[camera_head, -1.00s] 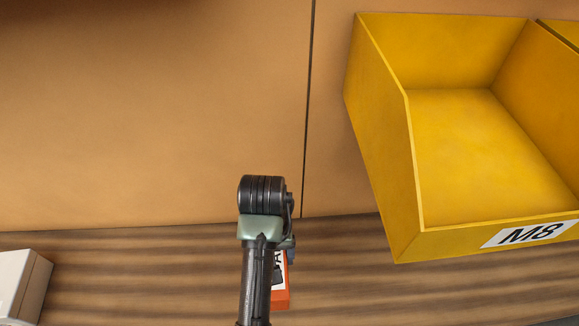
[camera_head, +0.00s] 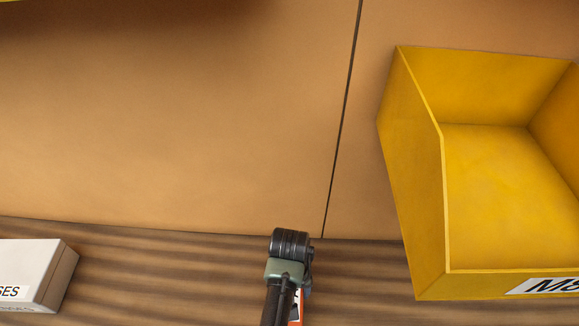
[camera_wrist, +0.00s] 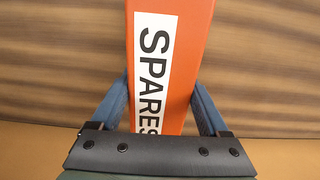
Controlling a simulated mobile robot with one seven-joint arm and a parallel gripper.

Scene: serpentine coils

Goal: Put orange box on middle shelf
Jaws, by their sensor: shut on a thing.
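The orange box (camera_wrist: 187,60), with a white label reading "SPARES", is between the two blue fingers of my gripper (camera_wrist: 160,108) in the wrist view. The gripper is shut on it, one finger at each side. In the head view my gripper (camera_head: 303,287) is low in the middle, and only a sliver of the orange box (camera_head: 296,312) shows beside my arm, which hides the rest. A brown wood-grained surface (camera_head: 180,270) lies behind the gripper and box. I cannot tell whether the box touches it or which shelf it is.
A yellow bin (camera_head: 412,190) labelled "M8" stands at the right. A white box (camera_head: 30,265) sits on the wood-grained surface at the left. The surface looks clear between them apart from my arm. A tan panel (camera_head: 180,130) with a dark seam is above it.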

